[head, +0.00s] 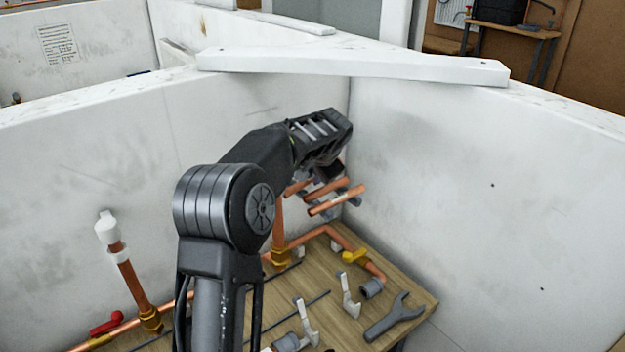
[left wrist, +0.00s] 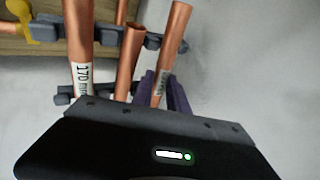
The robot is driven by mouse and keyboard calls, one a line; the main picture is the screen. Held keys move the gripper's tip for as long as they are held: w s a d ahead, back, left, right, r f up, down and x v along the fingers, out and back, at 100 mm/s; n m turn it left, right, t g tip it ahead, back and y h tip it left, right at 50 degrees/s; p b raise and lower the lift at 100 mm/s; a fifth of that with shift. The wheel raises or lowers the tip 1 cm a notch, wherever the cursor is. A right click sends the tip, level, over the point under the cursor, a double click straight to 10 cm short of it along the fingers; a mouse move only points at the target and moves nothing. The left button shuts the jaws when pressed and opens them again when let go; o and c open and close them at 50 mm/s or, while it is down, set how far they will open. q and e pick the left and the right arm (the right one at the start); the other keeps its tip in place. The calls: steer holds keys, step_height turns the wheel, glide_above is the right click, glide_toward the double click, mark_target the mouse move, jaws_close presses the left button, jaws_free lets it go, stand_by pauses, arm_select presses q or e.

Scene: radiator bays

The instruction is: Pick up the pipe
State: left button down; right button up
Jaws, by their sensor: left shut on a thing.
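My left gripper (head: 322,172) reaches to the back corner, over a grey rack of short copper pipes. In the left wrist view its purple fingers (left wrist: 168,88) are shut on a copper pipe (left wrist: 173,50) with a white label. The label's print is too small to read. Another copper pipe, labelled 170 (left wrist: 80,45), stands to the left, and an unlabelled one (left wrist: 128,58) is between them. In the head view a copper pipe (head: 336,200) shows below the gripper; which of these is the held one is unclear. My right gripper is not in view.
White walls (head: 480,180) meet in the corner close behind the rack. A white board (head: 350,63) lies across the wall tops.

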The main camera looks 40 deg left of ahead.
arm_select(q)
step_height(320, 180, up, 6)
steer(key=s+d+b, duration=0.2)
steer(key=d+b, duration=0.1)
steer(key=d, duration=0.6)
steer(key=s+d+b, duration=0.3)
steer(key=d+b, duration=0.1)
steer(key=d, duration=0.6)
steer(key=shift+s, duration=0.35)
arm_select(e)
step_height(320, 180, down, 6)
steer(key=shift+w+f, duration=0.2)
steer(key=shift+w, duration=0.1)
